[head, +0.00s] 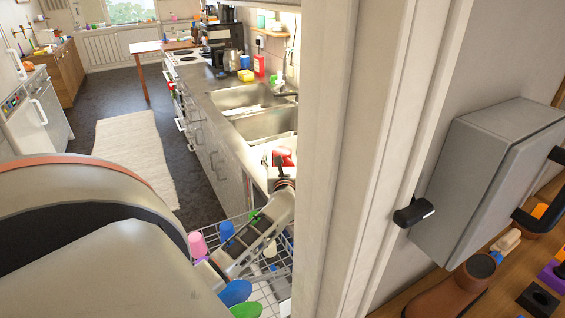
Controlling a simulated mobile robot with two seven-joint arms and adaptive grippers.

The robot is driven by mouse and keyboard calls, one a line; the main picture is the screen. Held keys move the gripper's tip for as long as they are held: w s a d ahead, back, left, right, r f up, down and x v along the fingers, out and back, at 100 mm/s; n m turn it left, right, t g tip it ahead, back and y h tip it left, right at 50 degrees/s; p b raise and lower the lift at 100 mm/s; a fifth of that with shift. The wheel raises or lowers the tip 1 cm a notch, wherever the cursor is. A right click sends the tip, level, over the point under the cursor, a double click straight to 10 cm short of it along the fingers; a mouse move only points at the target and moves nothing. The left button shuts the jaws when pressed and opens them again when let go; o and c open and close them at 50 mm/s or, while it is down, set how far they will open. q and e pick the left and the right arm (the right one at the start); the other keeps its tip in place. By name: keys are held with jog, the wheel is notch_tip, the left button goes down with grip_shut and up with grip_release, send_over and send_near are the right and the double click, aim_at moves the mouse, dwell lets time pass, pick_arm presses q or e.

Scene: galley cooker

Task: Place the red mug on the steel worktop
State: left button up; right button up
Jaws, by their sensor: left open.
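The red mug (284,153) shows small at the near end of the steel worktop (212,82), just left of the door frame. My left gripper (280,163) is right in front of it, open, and overlaps its lower part. I cannot tell whether the fingers touch the mug or are around it. The mug's base is hidden, so its contact with the worktop is unclear. My right gripper is not in view.
A pale door frame (335,150) stands close right of my left arm. A wire dish rack (268,290) with coloured cups and plates is below the arm. Two sink basins (245,98) lie beyond the mug. A pale rug (133,148) covers open floor at left.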

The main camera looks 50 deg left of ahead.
pick_arm(q)
jog(key=c, duration=1.5)
